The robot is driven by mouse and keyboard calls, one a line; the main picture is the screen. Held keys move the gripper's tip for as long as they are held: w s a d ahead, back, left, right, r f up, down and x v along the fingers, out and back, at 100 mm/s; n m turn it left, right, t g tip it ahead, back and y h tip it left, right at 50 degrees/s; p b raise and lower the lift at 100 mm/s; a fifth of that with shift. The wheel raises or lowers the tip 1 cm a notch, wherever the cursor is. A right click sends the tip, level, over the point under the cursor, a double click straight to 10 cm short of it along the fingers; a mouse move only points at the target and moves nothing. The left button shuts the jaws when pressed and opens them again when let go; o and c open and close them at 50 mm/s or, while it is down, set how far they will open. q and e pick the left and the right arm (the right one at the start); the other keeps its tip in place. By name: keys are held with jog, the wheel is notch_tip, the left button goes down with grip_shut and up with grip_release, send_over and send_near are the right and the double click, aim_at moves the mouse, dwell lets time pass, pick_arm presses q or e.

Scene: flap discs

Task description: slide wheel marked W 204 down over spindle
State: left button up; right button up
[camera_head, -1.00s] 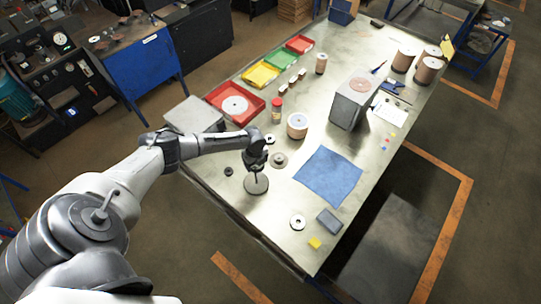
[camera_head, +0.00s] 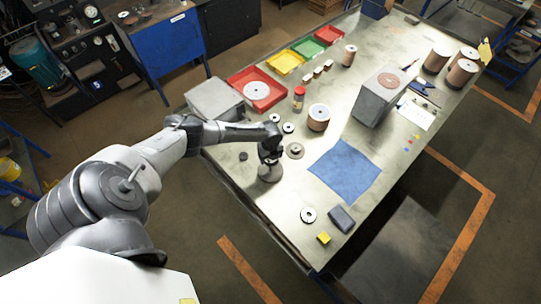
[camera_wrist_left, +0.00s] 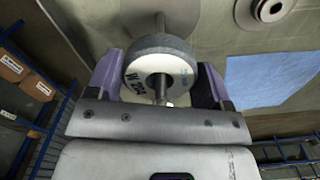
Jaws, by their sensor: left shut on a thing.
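The wheel marked W 204 (camera_wrist_left: 150,68) is a thick grey disc with a pale printed face, seen in the left wrist view. My left gripper (camera_head: 270,153) is shut on it, with purple fingers (camera_wrist_left: 158,78) on both sides of its rim. The thin metal spindle (camera_wrist_left: 161,24) shows on both sides of the wheel, so the wheel appears to be around it. The round spindle base (camera_head: 270,174) stands on the table just below the gripper in the head view. There the gripper hides most of the wheel and rod. My right gripper is not in view.
The metal table (camera_head: 238,178) bears loose discs (camera_head: 295,151), a blue cloth (camera_head: 345,170), a wooden-looking roll (camera_head: 318,118) and a grey block (camera_head: 341,219). A red tray (camera_head: 268,104) and a grey box (camera_head: 213,99) stand behind the arm.

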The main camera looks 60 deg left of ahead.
pick_arm(q)
jog(key=shift+f, duration=0.45)
jog(key=o, duration=0.6)
jog(key=shift+f+b, duration=0.15)
jog(key=shift+b, duration=0.15)
jog(key=shift+o, duration=1)
jog(key=o, duration=0.3)
notch_tip(320, 180, up, 12)
jog(key=shift+r+b, duration=0.2)
jog(key=shift+b, duration=0.3)
jog(key=shift+r, duration=0.8)
